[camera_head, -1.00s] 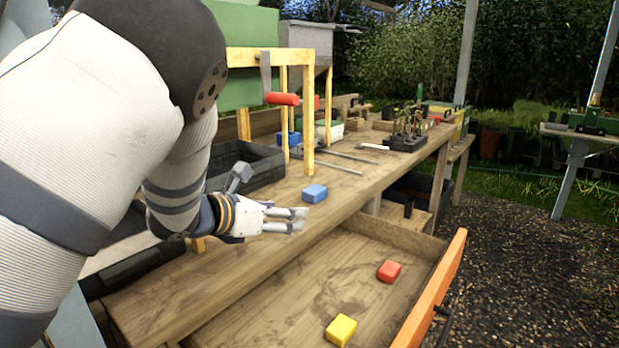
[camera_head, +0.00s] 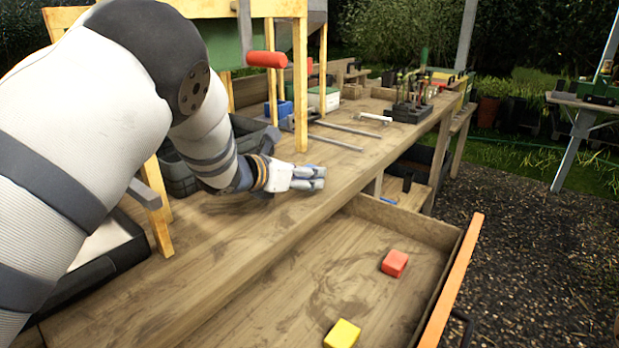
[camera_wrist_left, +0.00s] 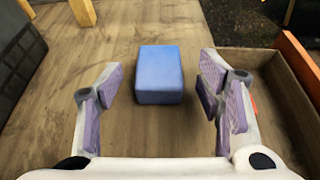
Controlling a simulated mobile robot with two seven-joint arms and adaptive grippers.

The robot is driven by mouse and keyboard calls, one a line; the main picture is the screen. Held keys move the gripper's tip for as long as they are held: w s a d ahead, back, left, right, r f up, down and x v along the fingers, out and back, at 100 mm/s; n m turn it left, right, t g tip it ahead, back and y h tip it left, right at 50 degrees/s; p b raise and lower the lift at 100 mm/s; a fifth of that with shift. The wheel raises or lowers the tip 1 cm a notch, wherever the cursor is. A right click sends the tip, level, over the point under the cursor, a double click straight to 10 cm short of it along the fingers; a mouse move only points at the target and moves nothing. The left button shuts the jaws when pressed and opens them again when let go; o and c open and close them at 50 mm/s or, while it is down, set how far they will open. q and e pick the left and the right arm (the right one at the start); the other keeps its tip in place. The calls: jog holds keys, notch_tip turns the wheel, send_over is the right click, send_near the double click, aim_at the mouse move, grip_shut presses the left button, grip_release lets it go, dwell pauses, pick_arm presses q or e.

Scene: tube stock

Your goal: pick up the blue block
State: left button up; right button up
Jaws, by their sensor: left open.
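The blue block (camera_wrist_left: 160,75) lies on the wooden workbench, centred ahead of my left gripper in the left wrist view. My left gripper (camera_wrist_left: 160,108) is open and empty, with one finger on each side of the block's line; the block sits between and slightly beyond the fingertips. In the head view my left gripper (camera_head: 322,178) is low over the bench top, and only a sliver of the block (camera_head: 313,167) shows behind its fingers. I cannot tell whether the fingers touch the block. My right gripper is not in view.
An open drawer (camera_head: 300,298) at the bench front holds a red block (camera_head: 395,263) and a yellow block (camera_head: 342,334). A dark crate (camera_wrist_left: 15,60) stands left of my gripper. A yellow wooden frame (camera_head: 300,85) with a red handle (camera_head: 266,60) rises behind. Metal rods lie farther along the bench.

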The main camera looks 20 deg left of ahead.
pick_arm(q)
jog(key=shift+w+d+f, duration=0.1)
jog(key=shift+w+f, duration=0.15)
jog(key=shift+w, duration=0.2)
jog(key=shift+r, duration=0.1)
jog(key=c, duration=1.2)
jog(key=shift+c, duration=0.2)
